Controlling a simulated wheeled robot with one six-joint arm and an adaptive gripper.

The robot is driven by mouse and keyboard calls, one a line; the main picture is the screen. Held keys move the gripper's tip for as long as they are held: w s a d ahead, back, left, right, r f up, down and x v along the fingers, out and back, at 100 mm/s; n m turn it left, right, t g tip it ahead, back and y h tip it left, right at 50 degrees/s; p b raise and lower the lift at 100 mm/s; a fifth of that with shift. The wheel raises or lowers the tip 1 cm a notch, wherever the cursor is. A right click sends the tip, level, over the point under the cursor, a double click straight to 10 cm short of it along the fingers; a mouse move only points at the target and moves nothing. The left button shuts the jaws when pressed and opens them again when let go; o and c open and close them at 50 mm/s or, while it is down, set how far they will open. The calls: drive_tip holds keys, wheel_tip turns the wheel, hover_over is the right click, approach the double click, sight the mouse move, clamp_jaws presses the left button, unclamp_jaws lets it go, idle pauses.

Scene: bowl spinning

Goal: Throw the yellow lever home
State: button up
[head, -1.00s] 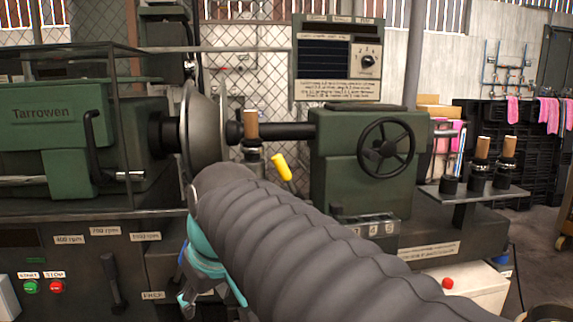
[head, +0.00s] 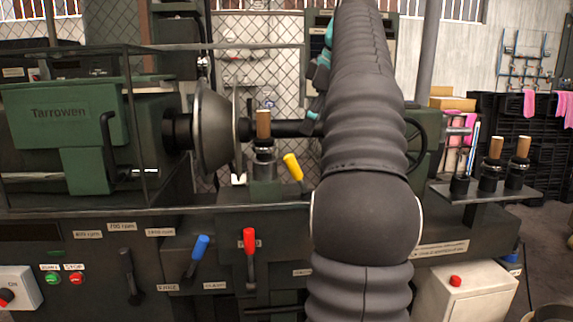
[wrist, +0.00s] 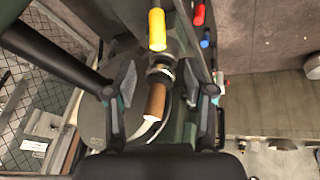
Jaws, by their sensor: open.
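The yellow lever (head: 292,166) leans up to the left beside the wooden-handled post in the head view. It also shows as a yellow grip at the top of the wrist view (wrist: 157,30). My gripper (wrist: 166,90) is open, with its two fingers spread apart and nothing held. The yellow grip lies beyond the fingertips and apart from them. In the head view only teal parts of my gripper show beside my raised arm; its fingertips are hard to make out there.
The wooden-handled post (head: 263,125) stands just left of the yellow lever, and its handle (wrist: 155,101) shows between my fingers. A blue lever (head: 201,246) and a red lever (head: 250,240) are lower on the front. The large metal disc (head: 213,126) is at left.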

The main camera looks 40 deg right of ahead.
sight(295, 167)
drive_tip(key=x, duration=0.4)
drive_tip(key=b+x, duration=0.1)
drive_tip(key=x, duration=0.4)
drive_tip(key=b+x, duration=0.1)
drive_tip(key=x, duration=0.3)
drive_tip(key=shift+d+f, duration=0.25)
drive_tip(key=shift+d, duration=0.1)
clamp_jaws()
